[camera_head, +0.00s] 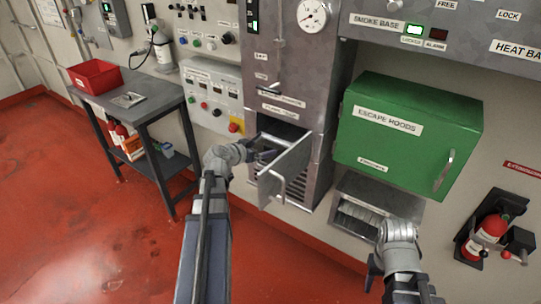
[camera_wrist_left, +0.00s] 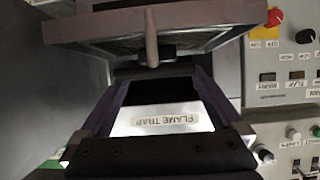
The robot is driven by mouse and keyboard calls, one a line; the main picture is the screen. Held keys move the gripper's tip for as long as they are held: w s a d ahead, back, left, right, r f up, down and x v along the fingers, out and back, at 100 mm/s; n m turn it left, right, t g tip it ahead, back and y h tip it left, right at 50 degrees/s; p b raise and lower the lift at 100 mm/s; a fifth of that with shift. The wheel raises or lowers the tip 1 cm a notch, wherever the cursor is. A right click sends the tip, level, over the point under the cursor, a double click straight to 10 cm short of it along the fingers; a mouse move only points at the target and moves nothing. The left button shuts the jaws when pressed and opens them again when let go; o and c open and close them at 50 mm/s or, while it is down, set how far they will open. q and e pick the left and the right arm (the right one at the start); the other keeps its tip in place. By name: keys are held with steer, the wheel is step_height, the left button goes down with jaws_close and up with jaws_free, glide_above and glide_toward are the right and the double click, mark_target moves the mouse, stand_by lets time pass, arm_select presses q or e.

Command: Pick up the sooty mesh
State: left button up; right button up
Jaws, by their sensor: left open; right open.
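A dark mesh in a grey frame with an upright handle, likely the sooty mesh (camera_wrist_left: 153,38), is at the top of the left wrist view. It sits at the opened compartment under the upside-down FLAME TRAP label (camera_wrist_left: 165,120). In the head view my left gripper (camera_head: 264,154) is at that opening, beside the swung-open door (camera_head: 288,168), and hides much of the inside. My left gripper (camera_wrist_left: 168,76) is open, with the handle close to its fingertips; I cannot tell whether they touch. My right gripper (camera_head: 372,272) is open and empty below the green box.
The green ESCAPE HOODS box (camera_head: 410,130) and a grey slotted tray (camera_head: 365,215) are to the right. A fire extinguisher (camera_head: 488,232) is at the far right. On the left a grey table (camera_head: 150,95) carries a red bin (camera_head: 95,76). The red floor in front is clear.

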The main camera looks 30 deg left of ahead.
mark_target(269, 147)
arm_select(q)
steer(key=shift+b+x, duration=1.2)
steer(key=shift+x, duration=1.45)
steer(key=shift+s+d, duration=0.1)
steer(key=shift+d, duration=0.05)
steer(key=shift+c, duration=0.4)
jaws_close()
